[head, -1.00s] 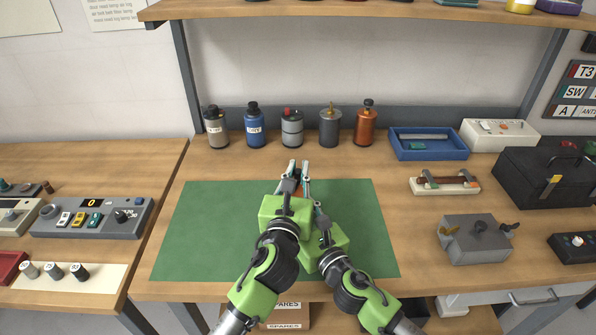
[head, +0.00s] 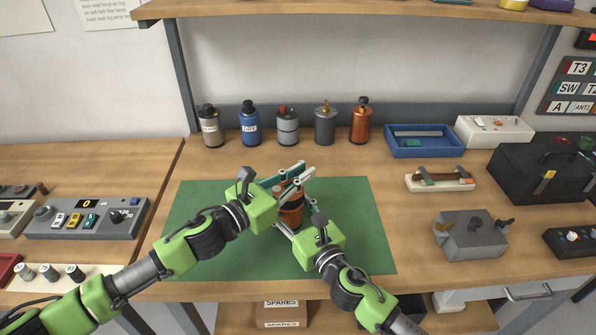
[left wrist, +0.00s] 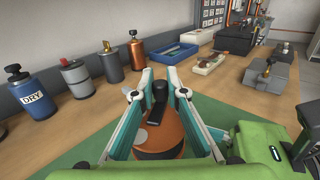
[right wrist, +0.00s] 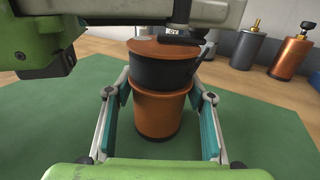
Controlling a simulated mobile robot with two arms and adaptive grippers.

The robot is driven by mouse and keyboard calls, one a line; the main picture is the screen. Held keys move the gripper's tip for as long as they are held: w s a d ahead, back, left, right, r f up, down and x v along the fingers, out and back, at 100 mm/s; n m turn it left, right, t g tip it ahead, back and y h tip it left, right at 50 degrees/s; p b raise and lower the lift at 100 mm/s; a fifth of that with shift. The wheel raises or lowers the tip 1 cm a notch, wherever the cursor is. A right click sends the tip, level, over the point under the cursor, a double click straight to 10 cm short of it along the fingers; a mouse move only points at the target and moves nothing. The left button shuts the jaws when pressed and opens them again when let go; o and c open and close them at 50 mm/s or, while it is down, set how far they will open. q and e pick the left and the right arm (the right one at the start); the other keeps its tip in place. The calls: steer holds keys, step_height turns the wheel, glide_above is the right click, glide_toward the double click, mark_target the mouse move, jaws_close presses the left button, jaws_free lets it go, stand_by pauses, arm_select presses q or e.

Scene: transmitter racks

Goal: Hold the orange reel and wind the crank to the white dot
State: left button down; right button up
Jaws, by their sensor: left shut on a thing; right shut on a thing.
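The orange reel (head: 291,215) stands upright on the green mat (head: 350,215), with a dark band around its upper part (right wrist: 162,70). My right gripper (right wrist: 160,95) is shut on the reel's body, one finger on each side. A black crank (left wrist: 156,112) with an upright knob (left wrist: 160,90) lies across the reel's orange top. My left gripper (head: 300,172) is above the reel, its fingers shut on the knob. A pale round spot (left wrist: 140,136) shows on the top, left of the crank arm; I cannot tell for sure that it is the white dot.
Several canisters (head: 287,125) stand in a row behind the mat. A blue tray (head: 424,152), a small cream-based fixture (head: 438,187) and a grey box (head: 470,240) stand to the right. A grey control panel (head: 85,218) is on the left bench. The mat's sides are clear.

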mark_target(300, 193)
arm_select(q)
steer(key=m+g+h, duration=0.2)
steer(key=g, duration=0.1)
steer(key=m+g+h, duration=0.1)
steer(key=shift+s+d+r+m+g, duration=0.1)
steer(key=shift+s+m+g, duration=0.2)
steer(key=shift+m+g, duration=0.1)
steer(key=m+g, duration=0.1)
steer(key=g, duration=0.1)
steer(key=s+m+g+h, duration=0.1)
steer(key=m+g, duration=0.1)
steer(key=shift+g+h, duration=0.3)
steer(key=shift+g, duration=0.1)
steer(key=shift+s+m+g, duration=0.15)
steer(key=shift+m+g, duration=0.7)
steer(key=shift+g, duration=0.35)
steer(key=shift+s+m+g, duration=0.15)
steer(key=shift+m+g, duration=0.7)
steer(key=shift+g, duration=0.35)
steer(key=shift+s+m+g, duration=0.1)
steer(key=shift+m+g, duration=0.3)
steer(key=shift+g, duration=0.4)
steer(key=shift+s+a+m+g, duration=0.2)
steer(key=shift+s+m+g, duration=0.1)
steer(key=shift+s+g, duration=0.1)
steer(key=c, duration=2)
jaws_free()
step_height(300, 193, up, 10)
steer(key=shift+f, duration=0.1)
